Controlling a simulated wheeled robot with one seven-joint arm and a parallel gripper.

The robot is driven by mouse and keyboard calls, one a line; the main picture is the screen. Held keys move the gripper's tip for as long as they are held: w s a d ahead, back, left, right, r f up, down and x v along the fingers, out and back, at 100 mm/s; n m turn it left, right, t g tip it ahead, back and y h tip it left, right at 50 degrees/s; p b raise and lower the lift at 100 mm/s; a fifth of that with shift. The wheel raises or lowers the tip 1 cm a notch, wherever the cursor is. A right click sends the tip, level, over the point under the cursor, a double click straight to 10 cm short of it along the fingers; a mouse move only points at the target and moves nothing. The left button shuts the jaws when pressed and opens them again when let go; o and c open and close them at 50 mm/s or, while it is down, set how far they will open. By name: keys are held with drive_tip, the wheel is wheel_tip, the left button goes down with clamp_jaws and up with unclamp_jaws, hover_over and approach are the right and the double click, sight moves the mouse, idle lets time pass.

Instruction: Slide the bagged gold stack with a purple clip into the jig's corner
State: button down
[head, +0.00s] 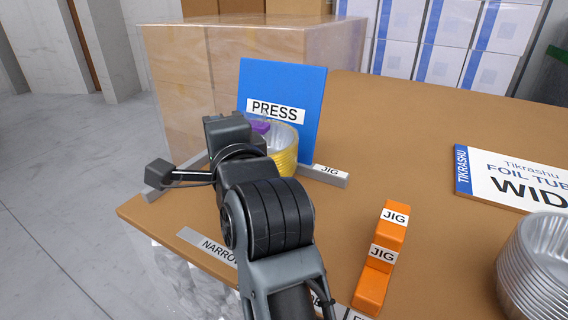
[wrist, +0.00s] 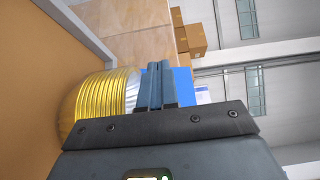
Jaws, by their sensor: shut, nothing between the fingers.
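The bagged gold stack (head: 287,148) stands upright on the brown table by the grey jig (head: 335,176), in front of the blue PRESS board (head: 285,85). Its purple clip (head: 260,127) shows at its upper left. My gripper (wrist: 158,68) is shut and empty, its fingers beside the stack's silvery open end. In the wrist view the gold stack (wrist: 85,100) appears sideways, left of the fingers. In the head view my arm hides much of the stack's left side and the jig's corner. I cannot tell whether the stack touches the jig, or the fingers touch the stack.
A large wrapped carton (head: 190,75) stands behind the jig. A silver foil tub stack (head: 535,265) and a foil tub sign (head: 510,180) are farther right. The table between is clear.

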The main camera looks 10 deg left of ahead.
drive_tip(key=p, duration=0.2)
hover_over(275, 159)
drive_tip(key=v, duration=0.4)
drive_tip(key=f, duration=0.5)
drive_tip(key=shift+d+f+b, duration=0.1)
drive_tip(key=shift+d+b, duration=0.25)
drive_tip(key=shift+b, duration=0.05)
drive_tip(key=shift+w+a, duration=0.1)
drive_tip(key=shift+a, duration=0.4)
drive_tip(key=a, duration=0.3)
drive_tip(key=w+a, duration=0.1)
drive_tip(key=a, duration=0.3)
drive_tip(key=shift+w+p, duration=0.2)
drive_tip(key=shift+p, duration=0.2)
